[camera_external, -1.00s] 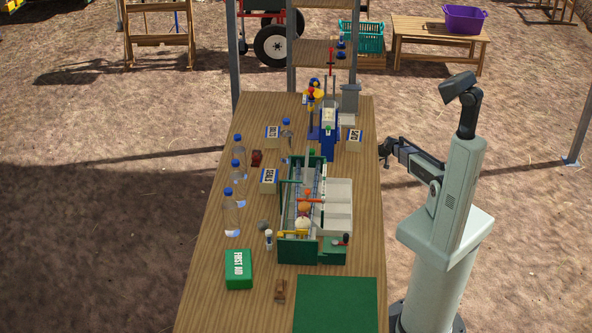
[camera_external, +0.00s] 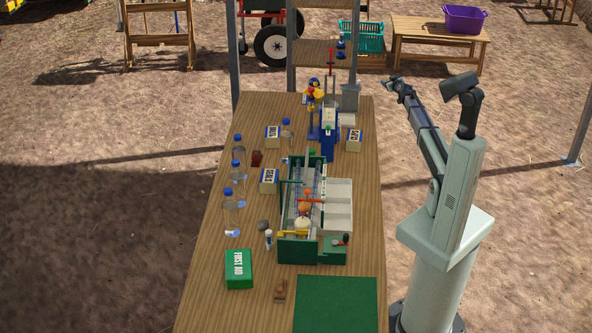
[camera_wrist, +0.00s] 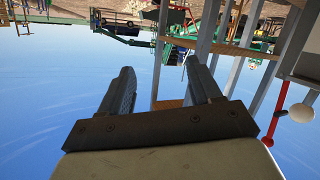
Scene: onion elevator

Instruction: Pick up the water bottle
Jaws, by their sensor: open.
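Several clear water bottles with blue caps stand upright on the wooden table in the external view. Three are in a row along the left edge: a near one (camera_external: 229,215), a middle one (camera_external: 238,176) and a far one (camera_external: 238,147). Another bottle (camera_external: 286,133) stands beside a white box farther back. My gripper (camera_external: 392,84) is raised beyond the table's right edge, apart from all the bottles. In the wrist view, its two fingers (camera_wrist: 158,85) are spread and empty, with sky behind. No bottle can be made out there.
A green and white machine (camera_external: 284,220) fills the table's middle, with a blue stand (camera_external: 330,140) behind it. White boxes, a green first aid box (camera_external: 239,268) and a green mat (camera_external: 336,303) also lie on the table (camera_external: 215,290). A metal frame (camera_external: 233,60) rises behind.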

